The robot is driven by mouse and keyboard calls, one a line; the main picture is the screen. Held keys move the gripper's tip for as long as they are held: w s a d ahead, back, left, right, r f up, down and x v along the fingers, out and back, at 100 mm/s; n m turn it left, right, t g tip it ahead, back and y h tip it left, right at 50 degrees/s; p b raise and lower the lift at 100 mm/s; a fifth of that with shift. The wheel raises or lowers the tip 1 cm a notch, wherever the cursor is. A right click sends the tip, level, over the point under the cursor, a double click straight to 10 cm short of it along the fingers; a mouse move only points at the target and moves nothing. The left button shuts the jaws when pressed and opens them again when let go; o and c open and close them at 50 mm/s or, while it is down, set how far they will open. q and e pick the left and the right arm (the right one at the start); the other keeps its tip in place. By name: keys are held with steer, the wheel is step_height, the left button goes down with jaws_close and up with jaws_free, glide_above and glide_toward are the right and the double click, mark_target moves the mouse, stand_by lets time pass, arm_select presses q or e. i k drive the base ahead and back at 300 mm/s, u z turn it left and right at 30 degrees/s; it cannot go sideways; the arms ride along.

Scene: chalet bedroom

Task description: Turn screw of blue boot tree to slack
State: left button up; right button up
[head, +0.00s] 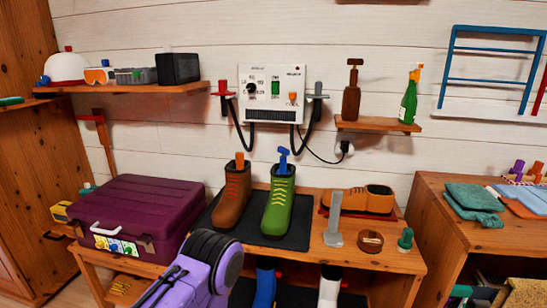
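A blue boot tree (284,158) stands in the top of a green boot (279,205) with yellow laces; its blue handle and stem show above the collar, and the rest is hidden inside. The boot stands upright on a dark mat (254,236) on the wooden bench. Beside it on the left is a brown boot (232,197) with an orange boot tree (240,160). A purple arm link of mine with a black ringed joint comes in at the bottom left, in front of the bench. Neither of my grippers is visible, and nothing touches the blue boot tree.
A maroon case (137,212) stands left of the boots. Right of them are a grey upright tool (333,222), an orange shoe (365,199), a brown ring (370,241) and a green-topped item (405,240). A wall-mounted control box (272,95) with hanging hoses is above.

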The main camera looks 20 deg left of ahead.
mark_target(285, 152)
steer(key=u, duration=0.5)
steer(key=i, duration=0.45)
steer(key=u, duration=0.35)
